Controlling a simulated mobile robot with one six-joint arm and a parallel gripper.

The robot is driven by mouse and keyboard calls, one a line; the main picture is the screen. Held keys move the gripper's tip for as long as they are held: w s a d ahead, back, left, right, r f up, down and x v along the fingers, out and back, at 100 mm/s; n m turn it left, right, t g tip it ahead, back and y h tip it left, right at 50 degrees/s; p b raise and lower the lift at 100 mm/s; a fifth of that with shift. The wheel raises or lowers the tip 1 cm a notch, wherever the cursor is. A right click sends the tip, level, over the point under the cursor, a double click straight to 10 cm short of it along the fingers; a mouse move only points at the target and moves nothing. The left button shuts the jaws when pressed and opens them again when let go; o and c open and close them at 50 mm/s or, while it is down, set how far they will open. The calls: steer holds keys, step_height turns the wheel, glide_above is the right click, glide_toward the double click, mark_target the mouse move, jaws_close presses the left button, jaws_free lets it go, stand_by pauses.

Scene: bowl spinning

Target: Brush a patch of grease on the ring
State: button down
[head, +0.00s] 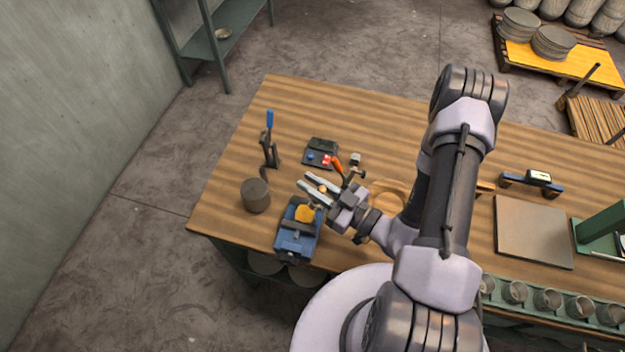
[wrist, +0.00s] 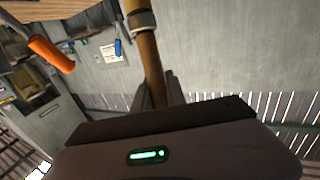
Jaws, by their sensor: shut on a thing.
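My gripper (head: 309,185) is above the left part of the workbench. It is shut on a brush (head: 322,189), of which only a small tan end shows between the fingers in the head view. In the wrist view the brush (wrist: 148,50) has a brown wooden handle and a metal band, and it runs from between the fingers (wrist: 160,98) out past the top edge. A tan round ring-like piece (head: 388,193) lies on the bench right of the gripper, partly hidden by my arm. I cannot tell whether it is the task's ring. No grease patch is clearly visible.
A blue vise-like tool (head: 297,240) with a yellow-orange piece (head: 305,213) stands below the gripper. A grey cylinder (head: 255,195) and a blue-handled clamp (head: 270,145) are to the left. An orange-handled tool (head: 338,166) is close behind the gripper. A flat plate (head: 533,230) lies right.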

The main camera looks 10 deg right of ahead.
steer(key=shift+r+p, duration=0.95)
steer(key=shift+r, duration=0.4)
